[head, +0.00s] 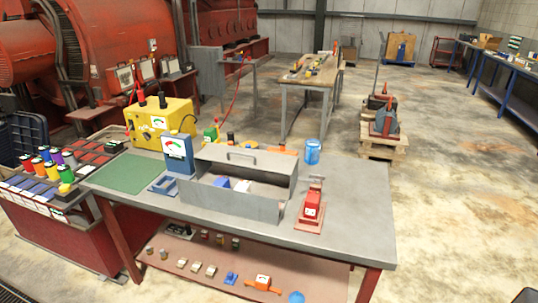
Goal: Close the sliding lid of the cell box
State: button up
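The cell box is a long grey metal box (236,203) on the near workbench, in the middle of the head view. Its top is open towards me, and a blue thing (222,182) and a white thing (242,186) show inside. A flat grey panel with a bar handle, which looks like the sliding lid (262,166), lies along the far side of the box. The box's near wall hides part of its inside. My gripper is not in view.
A red device (311,207) stands just right of the box on the bench (352,208). A blue-framed meter (178,152) and a blue bracket (164,186) stand close on its left. A blue jar (312,151) is behind. The bench's right end is clear.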

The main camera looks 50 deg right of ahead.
aim_at(268, 161)
jog(key=u, duration=0.45)
jog(key=k, duration=0.15)
jog(key=z, duration=2)
jog(key=k, duration=0.9)
jog(key=u, duration=0.2)
jog(key=i, duration=0.75)
